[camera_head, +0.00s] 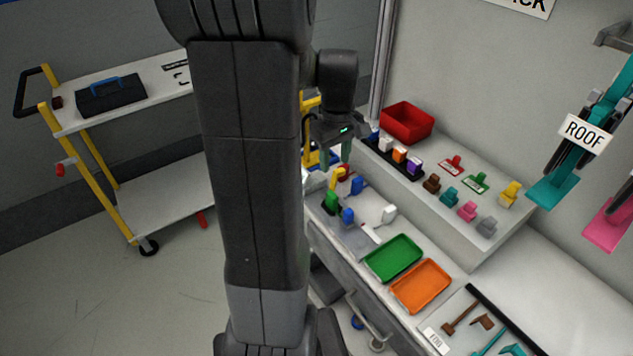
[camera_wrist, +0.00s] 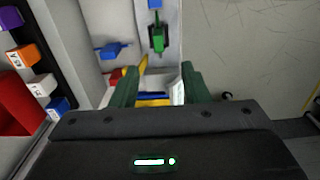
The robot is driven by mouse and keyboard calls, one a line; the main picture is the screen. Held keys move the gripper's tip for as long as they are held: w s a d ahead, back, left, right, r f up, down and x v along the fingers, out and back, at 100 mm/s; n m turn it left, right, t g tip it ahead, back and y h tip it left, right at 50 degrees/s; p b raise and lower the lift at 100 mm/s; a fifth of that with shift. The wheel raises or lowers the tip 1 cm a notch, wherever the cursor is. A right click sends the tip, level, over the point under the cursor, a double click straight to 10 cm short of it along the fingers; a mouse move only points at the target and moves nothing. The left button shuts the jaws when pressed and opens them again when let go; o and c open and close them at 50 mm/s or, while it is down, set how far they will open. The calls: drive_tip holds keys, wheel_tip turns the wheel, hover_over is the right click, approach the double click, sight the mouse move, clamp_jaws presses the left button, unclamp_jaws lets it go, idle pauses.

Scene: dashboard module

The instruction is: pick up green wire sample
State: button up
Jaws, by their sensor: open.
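A small green piece (camera_head: 331,200) stands on the grey bench among other small coloured pieces. It also shows in the wrist view (camera_wrist: 158,38), near the top middle, with a dark part around its base. I take it for the green wire sample, but its shape is too small to be sure. My gripper (camera_head: 341,155) is above the bench, behind the green piece as the head view shows it. In the wrist view its two dark green fingers (camera_wrist: 160,72) are spread apart with nothing held between them. The green piece lies beyond the fingertips, apart from them.
Blue pieces (camera_head: 348,215) and a yellow piece (camera_head: 336,178) are close by. A green tray (camera_head: 393,258) and an orange tray (camera_head: 420,285) lie nearer. A raised shelf (camera_head: 475,240) bears several coloured connectors, another green piece (camera_head: 475,182) and a red bin (camera_head: 407,121).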

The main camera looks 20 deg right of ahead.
hover_over(332, 194)
drive_tip(key=f, duration=0.8)
drive_tip(key=shift+s+f, duration=0.15)
drive_tip(key=shift+s, duration=0.2)
drive_tip(key=shift+w+f+p, duration=0.15)
drive_tip(key=shift+f+p, duration=0.05)
drive_tip(key=shift+f, duration=1.15)
drive_tip(key=shift+w+f+p, duration=0.1)
drive_tip(key=shift+f+p, duration=0.1)
drive_tip(key=shift+f, duration=1.15)
drive_tip(key=shift+c, duration=0.2)
clamp_jaws()
